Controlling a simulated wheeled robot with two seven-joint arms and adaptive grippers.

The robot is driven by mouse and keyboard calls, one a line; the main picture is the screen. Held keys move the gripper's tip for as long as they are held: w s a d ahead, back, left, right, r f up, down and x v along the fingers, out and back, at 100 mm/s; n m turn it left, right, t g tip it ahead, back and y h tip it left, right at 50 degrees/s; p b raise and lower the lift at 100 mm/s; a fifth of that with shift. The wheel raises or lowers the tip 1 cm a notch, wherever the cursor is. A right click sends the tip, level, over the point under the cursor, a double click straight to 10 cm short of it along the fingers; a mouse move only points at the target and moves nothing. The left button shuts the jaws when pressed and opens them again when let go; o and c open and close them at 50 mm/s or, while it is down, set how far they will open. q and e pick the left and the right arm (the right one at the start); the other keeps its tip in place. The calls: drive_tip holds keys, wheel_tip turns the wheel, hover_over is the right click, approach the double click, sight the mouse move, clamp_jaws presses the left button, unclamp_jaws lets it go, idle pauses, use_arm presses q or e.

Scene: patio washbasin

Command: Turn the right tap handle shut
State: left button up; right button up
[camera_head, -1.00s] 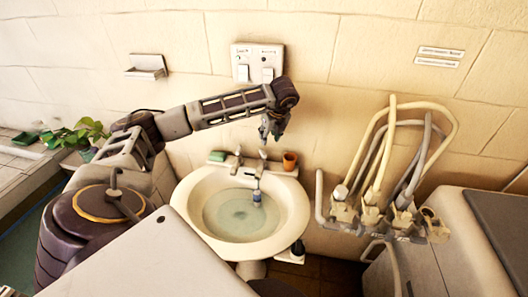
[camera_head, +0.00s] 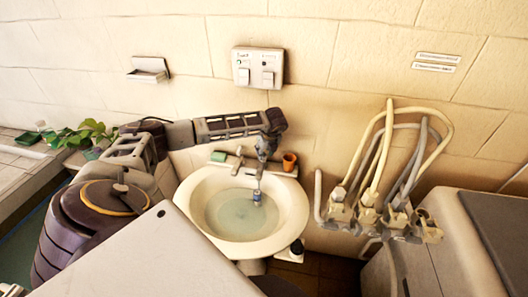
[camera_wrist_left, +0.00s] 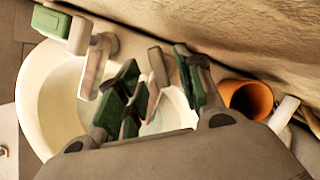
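The white washbasin (camera_head: 188,196) stands against the wall with water in it. My left gripper (camera_head: 262,156) points down over the right side of its back rim and hides most of the right tap there. In the left wrist view, the right tap handle (camera_wrist_left: 159,68), a pale upright lever, shows between the fingers of my left gripper (camera_wrist_left: 157,82). The fingers, with green pads, are apart on either side of it. No firm contact can be seen. The left tap handle (camera_head: 238,159) is left of the gripper and also shows in the wrist view (camera_wrist_left: 96,68). My right gripper is not in view.
An orange cup (camera_head: 289,162) stands close right of the gripper on the rim. A green soap or sponge (camera_head: 219,156) lies at the back left. Hoses (camera_head: 383,150) hang at right. Switches (camera_head: 257,69) are on the wall above.

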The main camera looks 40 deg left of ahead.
use_arm(q)
drive_tip(key=shift+a+f, duration=0.2)
drive_tip(key=shift+f, duration=0.4)
clamp_jaws()
